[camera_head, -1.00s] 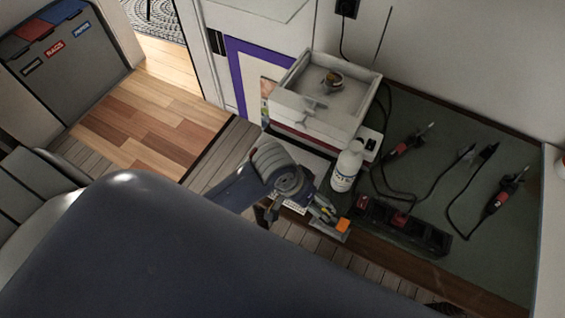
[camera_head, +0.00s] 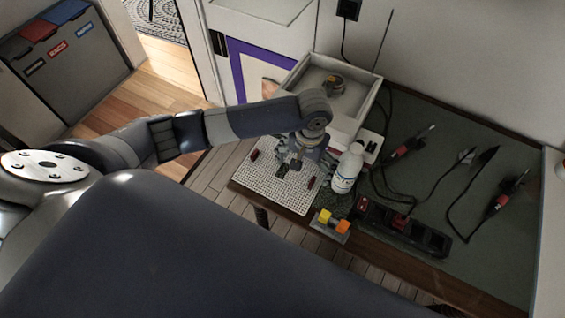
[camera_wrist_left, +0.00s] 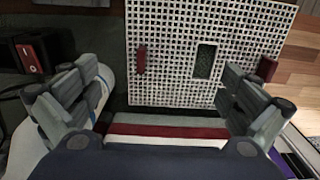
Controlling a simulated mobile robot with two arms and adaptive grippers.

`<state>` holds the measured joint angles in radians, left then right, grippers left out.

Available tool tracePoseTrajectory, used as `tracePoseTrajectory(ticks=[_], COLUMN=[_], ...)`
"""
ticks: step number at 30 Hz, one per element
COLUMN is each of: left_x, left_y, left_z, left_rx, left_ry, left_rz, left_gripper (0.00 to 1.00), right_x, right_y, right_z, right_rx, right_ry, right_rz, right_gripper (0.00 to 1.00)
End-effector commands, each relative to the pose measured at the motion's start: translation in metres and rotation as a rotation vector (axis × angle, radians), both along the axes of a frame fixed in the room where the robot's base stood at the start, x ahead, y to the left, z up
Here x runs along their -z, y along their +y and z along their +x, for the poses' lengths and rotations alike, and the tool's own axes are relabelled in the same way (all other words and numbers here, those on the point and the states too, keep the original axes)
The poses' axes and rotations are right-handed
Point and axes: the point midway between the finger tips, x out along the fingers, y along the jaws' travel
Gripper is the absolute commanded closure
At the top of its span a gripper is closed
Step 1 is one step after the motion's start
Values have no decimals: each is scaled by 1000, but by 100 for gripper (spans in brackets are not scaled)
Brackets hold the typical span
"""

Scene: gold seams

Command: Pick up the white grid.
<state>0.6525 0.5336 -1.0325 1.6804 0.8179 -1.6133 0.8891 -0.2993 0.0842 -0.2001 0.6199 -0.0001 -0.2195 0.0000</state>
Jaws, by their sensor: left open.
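The white grid (camera_head: 262,184) is a flat perforated panel with small red parts on it. It lies at the front left corner of the table, partly covered by my left gripper. My left gripper (camera_head: 286,167) is above it, pointing down, open and empty. In the left wrist view the grid (camera_wrist_left: 183,58) fills the upper middle, with a red part near each side and a dark green patch between them. The open fingers of my left gripper (camera_wrist_left: 160,88) stand apart at either side below it, with nothing between them. My right gripper is not in view.
A white bottle (camera_head: 346,171) stands close to the right of the grid. A white open box (camera_head: 362,108) is behind it. Yellow and orange blocks (camera_head: 333,222) sit at the front table edge. A dark tray (camera_head: 425,238), cables and red-handled tools lie to the right.

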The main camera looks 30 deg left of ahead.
Motion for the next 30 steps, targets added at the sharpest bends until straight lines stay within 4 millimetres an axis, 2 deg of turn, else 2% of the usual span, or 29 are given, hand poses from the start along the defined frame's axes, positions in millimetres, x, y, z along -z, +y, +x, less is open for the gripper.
tracePoseTrajectory(ticks=[3, 10, 18, 27, 29, 30], left_x=[15, 31, 66, 72, 72, 72], left_y=[0, 1, 2, 3, 3, 3], left_z=[0, 3, 7, 7, 7, 7], left_rx=[1, 1, 2, 3, 3, 3], left_ry=[1, -1, -2, -3, -3, -3], left_rz=[-1, -1, -1, -2, -2, -2], left_gripper=[0, 0, 0, 0, 11, 20], right_x=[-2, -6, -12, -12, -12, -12], right_y=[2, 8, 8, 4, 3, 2], right_z=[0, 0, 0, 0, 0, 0], right_rx=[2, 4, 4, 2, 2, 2], right_ry=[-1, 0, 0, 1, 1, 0], right_rz=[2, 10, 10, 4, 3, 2], right_gripper=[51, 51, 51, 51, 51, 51])
